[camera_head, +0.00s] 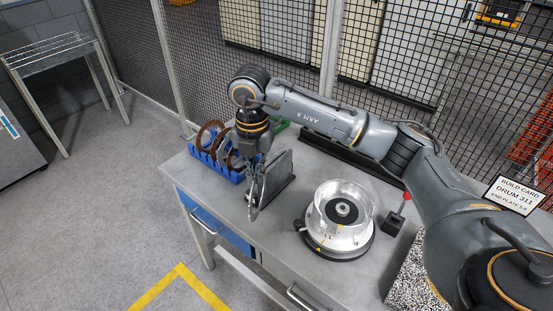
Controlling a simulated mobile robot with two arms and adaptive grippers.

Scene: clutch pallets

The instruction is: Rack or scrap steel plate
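My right gripper (257,192) points down over the left part of the workbench, beside an upright grey slab-like stand (280,178). Its fingers are seen nearly edge-on, so I cannot tell whether they are open or shut, or whether a thin plate is between them. A blue rack (229,176) behind and left of it holds brown ring plates (206,132); a grey edge beside them is partly hidden by my wrist. A silver, clear-walled drum (343,236) stands on a dark round base at the bench's middle. No separate steel plate shows clearly. My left gripper is out of view.
A small dark block with a red-knobbed lever (397,214) stands right of the drum. A card (514,195) reads "BUILD CARD DRUM 311". A green item (279,127) is behind my wrist. Mesh fencing (250,60) closes the back. The bench front (264,240) is clear.

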